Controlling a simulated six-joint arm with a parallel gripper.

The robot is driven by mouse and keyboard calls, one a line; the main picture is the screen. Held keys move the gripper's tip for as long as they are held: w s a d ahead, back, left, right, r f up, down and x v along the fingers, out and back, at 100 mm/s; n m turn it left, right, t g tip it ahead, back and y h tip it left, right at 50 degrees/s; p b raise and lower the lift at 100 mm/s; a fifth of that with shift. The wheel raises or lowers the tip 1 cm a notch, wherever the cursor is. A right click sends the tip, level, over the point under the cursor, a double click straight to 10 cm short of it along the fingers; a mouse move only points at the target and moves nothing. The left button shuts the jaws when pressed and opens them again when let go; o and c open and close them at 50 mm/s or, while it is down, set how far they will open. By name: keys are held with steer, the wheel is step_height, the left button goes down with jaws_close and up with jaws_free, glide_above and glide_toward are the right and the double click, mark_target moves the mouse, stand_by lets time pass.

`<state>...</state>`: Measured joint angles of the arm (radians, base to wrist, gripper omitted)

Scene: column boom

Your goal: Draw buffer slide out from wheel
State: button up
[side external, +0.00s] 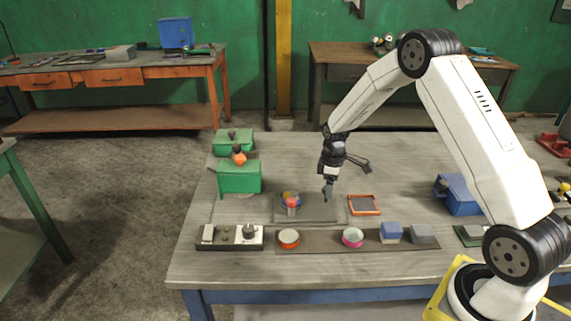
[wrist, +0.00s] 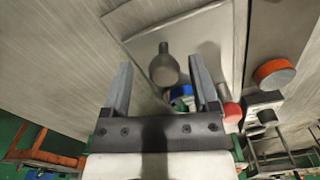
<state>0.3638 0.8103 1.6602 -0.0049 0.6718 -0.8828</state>
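My gripper (side external: 328,195) points down over the right part of a dark grey plate (side external: 315,212) on the workbench. In the wrist view my gripper (wrist: 163,85) has its fingers wide apart, with nothing held. A grey round-ended knob with a short stem (wrist: 164,68) shows ahead of and between the fingers, apart from both. A small red, blue and yellow assembly (side external: 291,201) stands on the plate, left of my gripper. Its red (wrist: 232,112) and blue parts show partly behind the right finger. I cannot tell which parts are the buffer slide and the wheel.
Green machines (side external: 240,177) stand at the left. An orange-framed tray (side external: 363,205) lies right of the plate. In front are a switch box (side external: 230,236), an orange pot (side external: 289,238), a pink pot (side external: 352,237) and a blue block (side external: 391,231). A blue bin (side external: 459,196) is at right.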

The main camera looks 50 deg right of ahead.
steer(key=shift+w+a+r, duration=0.1)
steer(key=shift+r, duration=0.05)
steer(key=shift+r, duration=3.75)
steer(key=s+a+r+m+t, duration=0.2)
steer(key=s+a+m, duration=0.4)
steer(key=s+a, duration=1.1)
steer(key=shift+s+r+t, duration=0.2)
steer(key=shift+r+t, duration=0.05)
steer(key=shift+t, duration=0.05)
